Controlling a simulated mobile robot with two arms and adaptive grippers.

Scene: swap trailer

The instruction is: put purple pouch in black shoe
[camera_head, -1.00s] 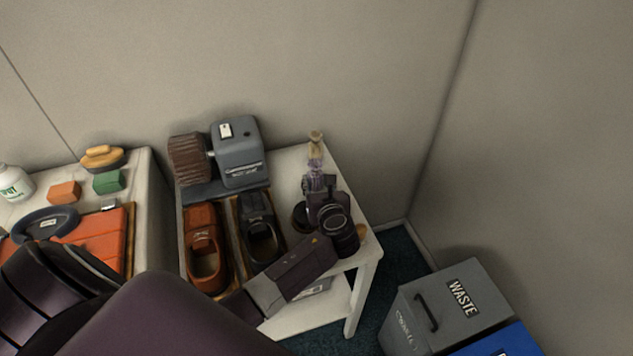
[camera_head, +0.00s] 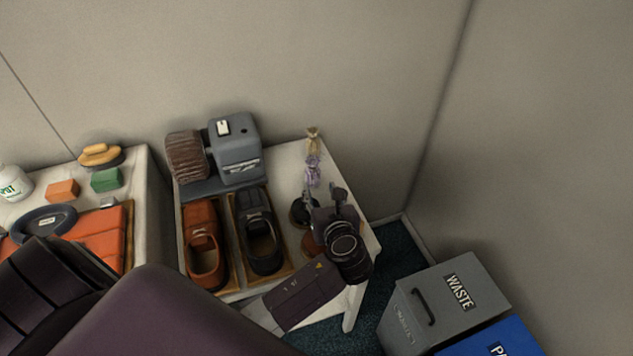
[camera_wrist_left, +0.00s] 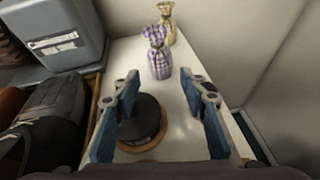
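The purple pouch (camera_head: 312,172) stands on the white table to the right of the grey machine, and is purple-white checked in the left wrist view (camera_wrist_left: 158,52). The black shoe (camera_head: 261,236) lies on a wooden tray beside a brown shoe (camera_head: 205,246); its dark opening faces the front. My left gripper (camera_head: 322,205) is over the table's right part, in front of the pouch and to the right of the black shoe. In the left wrist view (camera_wrist_left: 163,100) its fingers are wide apart with nothing gripped, and the pouch is beyond the fingertips. My right gripper is not seen.
A round black tin (camera_wrist_left: 140,122) stands on the table below the left fingers. A tan pouch (camera_head: 313,136) is just behind the purple one. The grey machine (camera_head: 237,150) stands behind the shoes. A waste bin (camera_head: 447,300) is on the floor at the right.

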